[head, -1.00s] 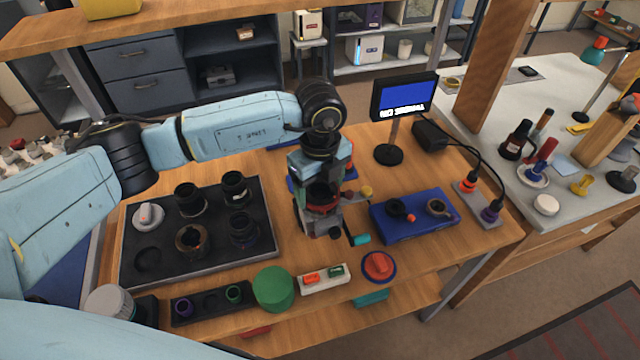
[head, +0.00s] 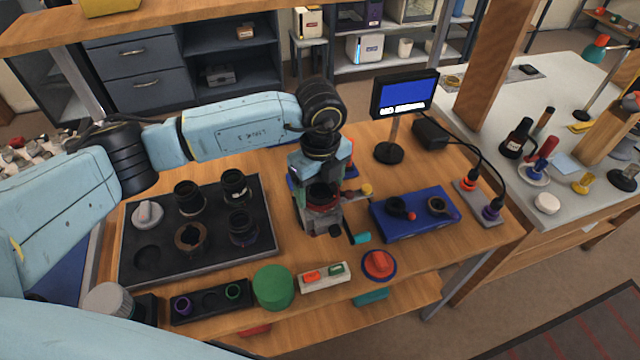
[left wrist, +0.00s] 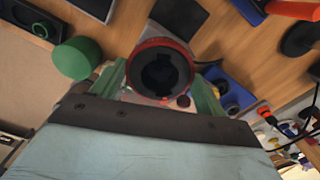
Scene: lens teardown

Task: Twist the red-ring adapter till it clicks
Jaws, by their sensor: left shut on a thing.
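The red-ring adapter (head: 321,194) is a dark ring with a red band on top of a grey fixture (head: 322,221) in the middle of the bench. In the left wrist view the adapter (left wrist: 161,74) shows a black hollow centre inside its red ring. My left gripper (head: 320,185) points down over the fixture. Its green fingers stand on both sides of the adapter in the left wrist view (left wrist: 163,90) and are shut on it. My right gripper is not in view.
A black tray (head: 150,274) with several dark lens parts lies to the left. A green cylinder (head: 273,287) and a red button (head: 379,264) are in front. A blue mat (head: 417,226) with two rings lies right, below a small screen (head: 404,95) with blurred text.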

